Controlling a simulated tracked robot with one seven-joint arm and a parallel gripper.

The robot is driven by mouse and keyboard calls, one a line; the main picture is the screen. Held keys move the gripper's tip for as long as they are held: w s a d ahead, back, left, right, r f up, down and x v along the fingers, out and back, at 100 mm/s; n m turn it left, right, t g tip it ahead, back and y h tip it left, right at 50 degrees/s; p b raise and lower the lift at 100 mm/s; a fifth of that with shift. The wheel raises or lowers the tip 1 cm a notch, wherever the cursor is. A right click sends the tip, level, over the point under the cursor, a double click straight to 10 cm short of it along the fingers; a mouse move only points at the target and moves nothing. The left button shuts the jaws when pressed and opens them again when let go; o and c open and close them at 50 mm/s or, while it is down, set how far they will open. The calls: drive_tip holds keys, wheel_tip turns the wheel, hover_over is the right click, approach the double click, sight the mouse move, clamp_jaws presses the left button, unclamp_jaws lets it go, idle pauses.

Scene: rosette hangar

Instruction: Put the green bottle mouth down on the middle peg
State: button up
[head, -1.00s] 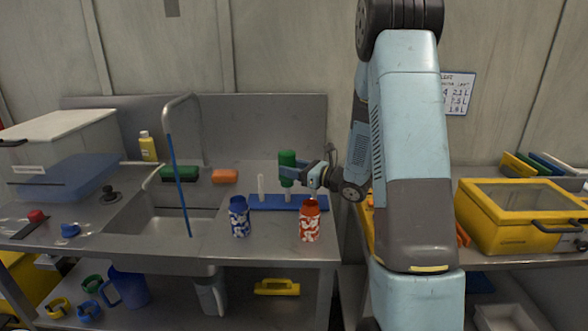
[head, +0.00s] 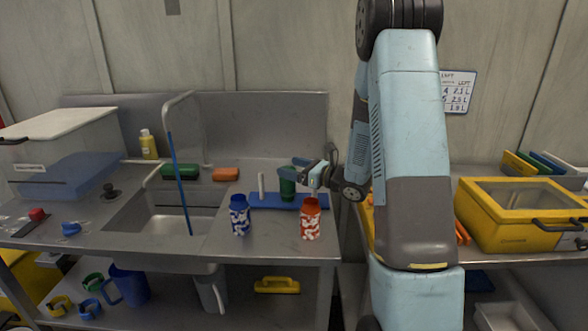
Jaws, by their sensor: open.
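The green bottle (head: 287,187) stands upright on the blue peg rack (head: 262,204), at the place where a peg stood. That peg is now hidden, and the bottle's mouth is not visible. A white peg (head: 261,186) stands bare to its left. The right end of the rack is partly hidden behind the orange-capped bottle, and I cannot make out a peg there. My gripper (head: 297,170) is open at the bottle's upper right, with its fingers close to the bottle's top. I cannot tell whether they touch it.
A sink (head: 172,222) with a blue stick (head: 180,185) lies to the left. A yellow case (head: 519,215) stands on the right bench.

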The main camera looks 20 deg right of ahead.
drive_tip(key=v, duration=1.3)
drive_tip(key=shift+s+d, duration=0.2)
drive_tip(key=shift+s, duration=0.05)
idle(0.4)
drive_tip(key=w+r+m+t+h, duration=0.1)
drive_tip(key=w+r+m+h, duration=0.3)
drive_tip(key=r+m+h, duration=0.6)
drive_tip(key=s+d+r+m+g+h, duration=0.15)
drive_tip(key=s+r+m+h, duration=0.3)
drive_tip(key=m, duration=0.95)
drive_tip(key=s+a+m+g+y, duration=0.1)
drive_tip(key=s+a+m+g, duration=0.2)
drive_tip(key=s+m, duration=0.7)
drive_tip(key=s+a+r+m+g+y, duration=0.1)
drive_tip(key=s+a+m+g, duration=0.3)
drive_tip(key=s+a+m, duration=0.4)
drive_tip(key=s+m, duration=0.2)
drive_tip(key=s, duration=0.5)
drive_tip(key=shift+s+a+r+m, duration=0.15)
drive_tip(key=shift+s+r+m, duration=0.1)
drive_tip(key=shift+m, duration=0.15)
